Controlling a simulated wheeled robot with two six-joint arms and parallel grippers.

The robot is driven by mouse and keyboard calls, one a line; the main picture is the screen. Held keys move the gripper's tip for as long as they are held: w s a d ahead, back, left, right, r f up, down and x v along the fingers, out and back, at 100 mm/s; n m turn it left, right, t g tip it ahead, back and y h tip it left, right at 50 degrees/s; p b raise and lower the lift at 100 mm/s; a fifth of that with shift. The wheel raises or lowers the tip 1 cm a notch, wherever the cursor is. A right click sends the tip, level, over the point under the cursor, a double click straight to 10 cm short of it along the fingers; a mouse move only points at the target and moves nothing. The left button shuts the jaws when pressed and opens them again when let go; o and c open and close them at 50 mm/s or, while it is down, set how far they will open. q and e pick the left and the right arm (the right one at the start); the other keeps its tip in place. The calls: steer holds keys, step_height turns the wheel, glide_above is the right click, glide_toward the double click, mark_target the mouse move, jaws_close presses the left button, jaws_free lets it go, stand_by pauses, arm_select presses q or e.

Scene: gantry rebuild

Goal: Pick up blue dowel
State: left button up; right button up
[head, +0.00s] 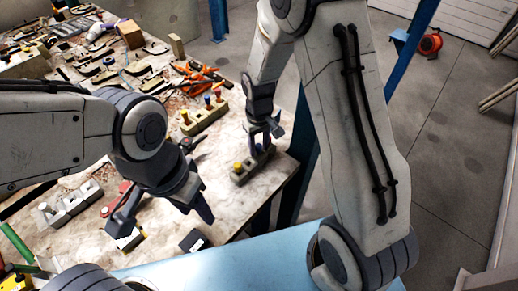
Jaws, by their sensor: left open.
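A small grey-green block (242,177) lies near the table's right corner, with a yellow peg (238,167) standing at its left end. A small blue piece, likely the blue dowel (259,148), shows at the block's other end, directly under my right gripper (265,134). That gripper points down over the block and its fingers partly hide the blue piece. I cannot tell whether they grip it. My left gripper (160,222) is open and empty, pointing down above the front of the table, left of the block.
Orange-handled pliers (200,73), clamps and other tools crowd the back left. A grey notched block (70,205) lies at the left. A dark box (194,241) sits near the front edge.

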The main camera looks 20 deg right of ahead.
jaws_close()
